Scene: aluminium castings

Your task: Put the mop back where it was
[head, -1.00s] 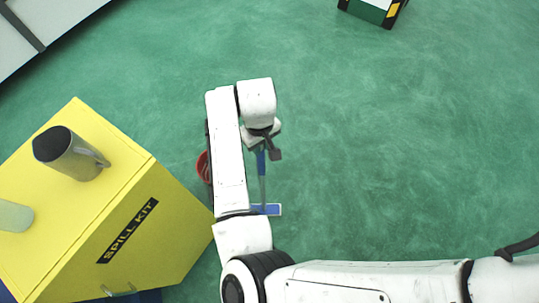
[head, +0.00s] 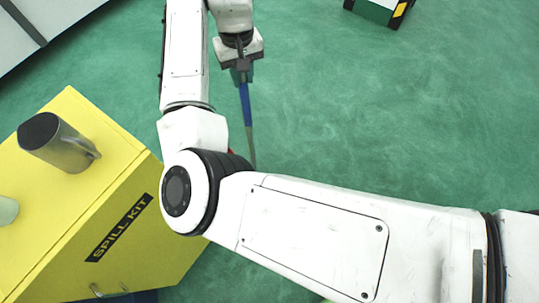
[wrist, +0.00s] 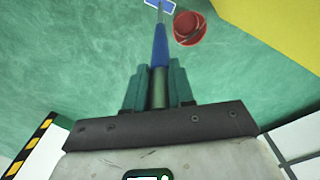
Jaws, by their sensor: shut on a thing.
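The mop has a blue grip (head: 245,103) and a thin grey pole that runs down in the head view until my arm hides its lower end. In the wrist view its blue grip (wrist: 160,46) leads away to a small blue-and-white head (wrist: 160,5) at the top edge. My gripper (head: 241,74) is shut on the top of the handle; in the wrist view the green fingers (wrist: 160,88) flank the grey shaft on both sides. I cannot tell whether the mop head touches the floor.
A red bucket (wrist: 190,28) stands beside the mop's lower end. A yellow spill kit box (head: 130,215) stands at left, with a metal jug (head: 62,143) on top. A green-and-white object (head: 378,10) with striped edging is at the top. The green floor at right is clear.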

